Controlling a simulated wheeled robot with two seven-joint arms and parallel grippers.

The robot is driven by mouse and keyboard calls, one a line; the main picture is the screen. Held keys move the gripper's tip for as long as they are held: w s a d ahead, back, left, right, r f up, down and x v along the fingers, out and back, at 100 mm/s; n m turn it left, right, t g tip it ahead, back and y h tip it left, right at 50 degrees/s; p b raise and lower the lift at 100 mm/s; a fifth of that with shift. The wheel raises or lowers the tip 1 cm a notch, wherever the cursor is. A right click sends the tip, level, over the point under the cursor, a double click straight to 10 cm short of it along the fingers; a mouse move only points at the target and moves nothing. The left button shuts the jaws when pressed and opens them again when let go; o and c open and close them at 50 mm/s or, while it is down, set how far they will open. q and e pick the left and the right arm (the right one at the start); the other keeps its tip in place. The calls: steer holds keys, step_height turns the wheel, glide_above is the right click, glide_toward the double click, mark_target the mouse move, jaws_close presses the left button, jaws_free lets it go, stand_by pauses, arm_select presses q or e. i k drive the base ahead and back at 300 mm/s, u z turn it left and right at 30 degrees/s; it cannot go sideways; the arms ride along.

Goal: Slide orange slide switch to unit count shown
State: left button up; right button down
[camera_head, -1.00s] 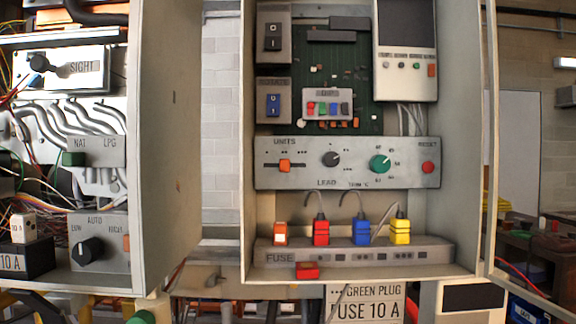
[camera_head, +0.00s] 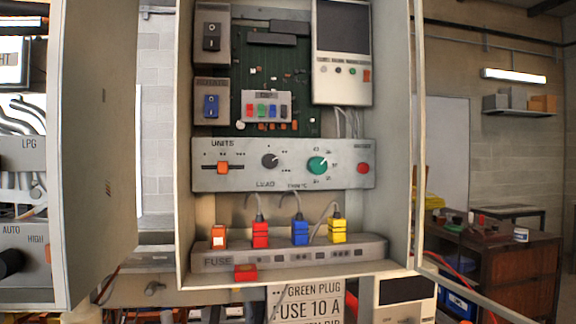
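The orange slide switch (camera_head: 223,168) sits on a short horizontal slot under the word UNITS, at the left of the grey control panel (camera_head: 340,178). Dot marks stand above the slot; the switch is near the slot's middle. A white sign (camera_head: 312,304) below the cabinet reads GREEN PLUG and FUSE 10 A, with dots at the start of its top line; its lower part is cut off. No separate unit count can be read with certainty. Neither of my grippers is in view.
The open cabinet (camera_head: 185,120) has side walls and an open door at right. The panel also bears a black knob (camera_head: 270,160), a green knob (camera_head: 317,166) and a red button (camera_head: 363,168). Red, blue and yellow plugs stand on the fuse strip (camera_head: 375,250) below. A workbench (camera_head: 500,262) is at right.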

mark_target(222, 167)
steer(key=z, duration=1.95)
steer(key=k, duration=0.75)
steer(key=u, duration=0.6)
